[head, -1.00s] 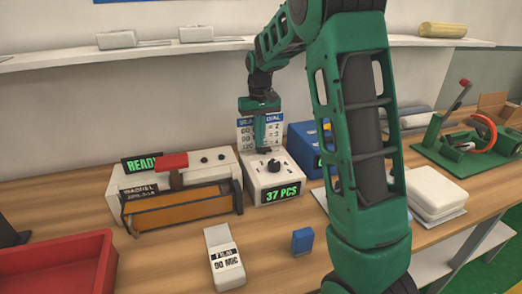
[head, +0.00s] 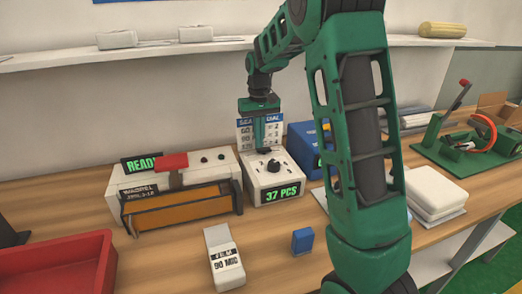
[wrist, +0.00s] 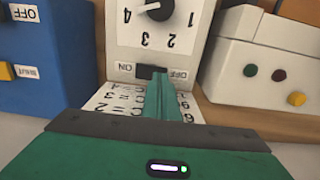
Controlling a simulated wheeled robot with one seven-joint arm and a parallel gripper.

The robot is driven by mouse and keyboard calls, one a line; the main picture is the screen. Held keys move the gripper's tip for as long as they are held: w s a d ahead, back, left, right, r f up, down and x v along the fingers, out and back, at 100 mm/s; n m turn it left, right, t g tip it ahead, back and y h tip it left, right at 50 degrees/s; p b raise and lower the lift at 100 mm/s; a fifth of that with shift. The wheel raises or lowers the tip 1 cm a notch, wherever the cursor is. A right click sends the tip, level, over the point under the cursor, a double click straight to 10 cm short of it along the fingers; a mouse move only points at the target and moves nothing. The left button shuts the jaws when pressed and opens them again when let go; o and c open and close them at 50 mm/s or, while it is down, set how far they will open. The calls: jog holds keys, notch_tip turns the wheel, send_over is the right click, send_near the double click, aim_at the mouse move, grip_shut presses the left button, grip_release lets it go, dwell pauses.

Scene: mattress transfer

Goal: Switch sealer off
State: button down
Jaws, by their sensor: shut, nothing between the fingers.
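The white sealer (head: 140,181) stands on the bench at left, with a red-topped handle (head: 172,161), an orange front and a green display reading "READ", its last part hidden. Beside it is a white dial box (head: 254,179) showing "37 PCS". In the wrist view the dial box (wrist: 194,22) has a black rocker switch (wrist: 146,72) between ON and OFF labels. My gripper (head: 265,148) is shut and empty behind the dial box. Its fingertips (wrist: 157,76) overlap the switch's OFF-side end in view; I cannot tell if they touch it or which way it is tilted.
A chart card (head: 245,133) stands behind the dial box. A blue box (head: 302,143) is close on its right, with its own OFF and SHUT labels in the wrist view (wrist: 45,50). A film box (head: 224,258), small blue block (head: 302,240) and red tray (head: 60,270) lie in front.

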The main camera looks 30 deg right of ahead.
jog(key=shift+f, duration=0.5)
dwell(0.3)
notch_tip(320, 180, up, 7)
dwell(1.0)
dwell(0.4)
